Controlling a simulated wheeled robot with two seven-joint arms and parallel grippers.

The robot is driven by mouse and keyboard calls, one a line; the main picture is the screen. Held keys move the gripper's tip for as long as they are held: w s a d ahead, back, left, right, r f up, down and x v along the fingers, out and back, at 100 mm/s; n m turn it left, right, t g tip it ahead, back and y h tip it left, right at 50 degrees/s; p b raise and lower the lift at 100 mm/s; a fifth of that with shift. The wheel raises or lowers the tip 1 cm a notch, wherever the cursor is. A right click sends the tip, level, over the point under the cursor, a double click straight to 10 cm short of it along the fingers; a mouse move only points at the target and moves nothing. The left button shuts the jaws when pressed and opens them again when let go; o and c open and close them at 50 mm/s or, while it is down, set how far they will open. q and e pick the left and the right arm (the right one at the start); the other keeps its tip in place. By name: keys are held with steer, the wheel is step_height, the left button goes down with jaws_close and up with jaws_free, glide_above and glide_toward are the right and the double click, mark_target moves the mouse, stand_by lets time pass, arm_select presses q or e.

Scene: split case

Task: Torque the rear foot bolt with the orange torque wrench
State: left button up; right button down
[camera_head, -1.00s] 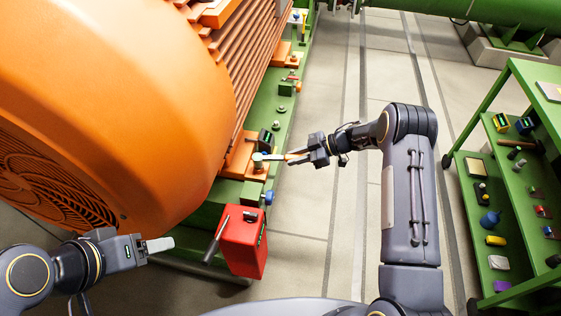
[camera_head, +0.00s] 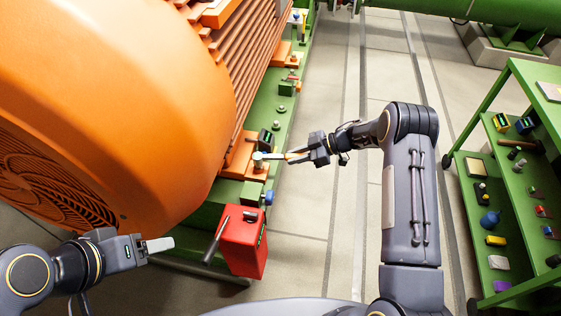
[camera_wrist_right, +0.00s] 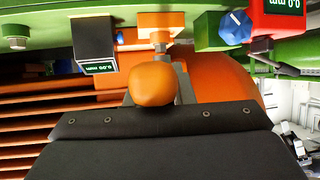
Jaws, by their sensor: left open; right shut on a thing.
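The large orange motor (camera_head: 130,90) sits on a green base rail (camera_head: 263,130) at the left of the head view. My right gripper (camera_head: 309,154) is shut on the orange torque wrench (camera_head: 294,156). The wrench head reaches left to the bolt (camera_head: 258,157) on the orange motor foot (camera_head: 236,155). In the right wrist view the wrench's orange handle (camera_wrist_right: 155,85) sticks out above the gripper, its shaft pointing at the bolt (camera_wrist_right: 160,45); I cannot tell whether it is fully seated. My left gripper (camera_head: 158,244) is open and empty, low at the left.
A dial gauge with a dark display (camera_head: 266,138) stands by the foot; it reads 0.00 mm in the wrist view (camera_wrist_right: 95,45). A green cart (camera_head: 500,190) with small items is at the right. The floor between is clear.

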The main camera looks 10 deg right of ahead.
mark_target(296, 155)
steer(key=shift+r, duration=0.3)
steer(key=shift+r+p, duration=1.1)
steer(key=shift+r, duration=0.25)
